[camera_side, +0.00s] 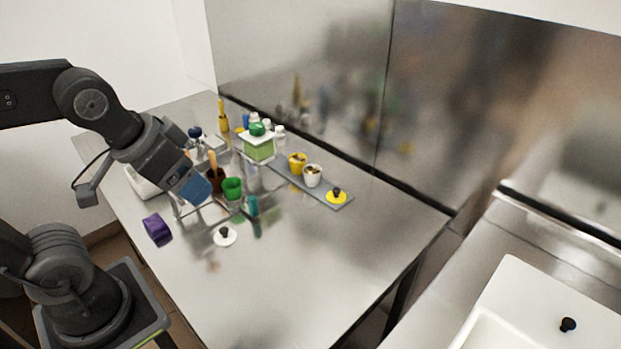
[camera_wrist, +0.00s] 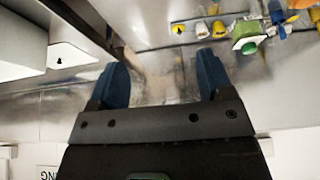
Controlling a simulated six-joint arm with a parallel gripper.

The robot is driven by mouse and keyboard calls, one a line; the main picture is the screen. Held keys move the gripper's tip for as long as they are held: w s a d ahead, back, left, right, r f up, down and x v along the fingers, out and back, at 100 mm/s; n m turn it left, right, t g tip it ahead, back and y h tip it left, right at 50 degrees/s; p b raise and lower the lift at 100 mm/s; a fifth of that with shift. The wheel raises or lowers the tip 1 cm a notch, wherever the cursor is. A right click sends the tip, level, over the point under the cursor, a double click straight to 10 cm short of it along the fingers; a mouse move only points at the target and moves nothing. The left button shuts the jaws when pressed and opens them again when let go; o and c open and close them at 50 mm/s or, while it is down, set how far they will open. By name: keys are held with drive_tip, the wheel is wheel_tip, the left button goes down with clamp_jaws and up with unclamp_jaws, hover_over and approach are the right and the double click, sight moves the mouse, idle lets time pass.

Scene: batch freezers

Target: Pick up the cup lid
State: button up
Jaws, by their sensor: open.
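A white round lid (camera_side: 224,236) with a black knob lies flat on the steel table in the side view. A yellow round lid (camera_side: 336,197) with a black knob sits at the right end of a grey strip tray (camera_side: 322,195). I cannot tell which one is the cup lid. The yellow lid also shows small in the wrist view (camera_wrist: 178,29). My gripper (camera_side: 196,189) is above the left part of the table, up and left of the white lid. In the wrist view its blue fingers (camera_wrist: 162,80) are wide apart with nothing between them.
A yellow cup (camera_side: 297,163) and a white cup (camera_side: 313,177) stand on the strip. Near my gripper are a green cup (camera_side: 232,188), a purple block (camera_side: 157,229) and a green-and-white box (camera_side: 258,147). A steel wall stands behind. The table's front is clear.

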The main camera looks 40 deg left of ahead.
idle(0.3)
drive_tip(key=c, duration=0.4)
drive_tip(key=shift+o, duration=0.2)
